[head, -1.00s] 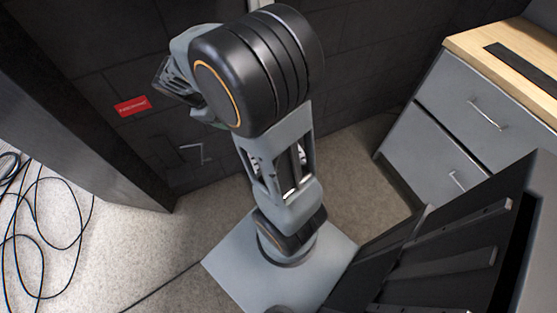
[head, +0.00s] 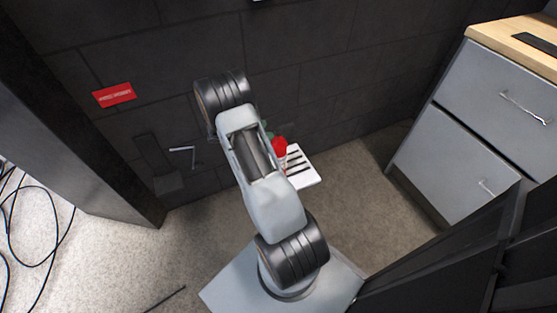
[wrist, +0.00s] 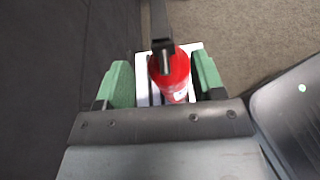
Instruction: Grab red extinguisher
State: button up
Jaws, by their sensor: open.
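The red extinguisher (wrist: 172,80) stands in the wrist view between the two green fingers of my gripper (wrist: 164,84). Its black top and lever (wrist: 162,28) reach up past the fingers. Small gaps show between the fingers and its sides, so my gripper is open around it. In the head view a small red part of the extinguisher (head: 279,147) shows beside my arm, close to the dark wall. The rest of it is hidden behind the arm. A bit of a green finger (head: 267,134) shows next to it.
A white slotted panel (head: 302,168) lies behind and beside the extinguisher. A dark block wall (head: 330,60) rises behind it. A red sign (head: 114,95) and a metal bracket (head: 184,153) are on the wall. Grey drawers (head: 470,150) stand at the right; carpet between is clear.

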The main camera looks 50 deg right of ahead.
aim_at(279, 143)
jog(key=shift+b+x, duration=1.35)
jog(key=shift+x, duration=2.65)
jog(key=shift+s+a, duration=0.1)
jog(key=shift+s, duration=0.05)
grip_shut()
jog(key=shift+r, duration=0.15)
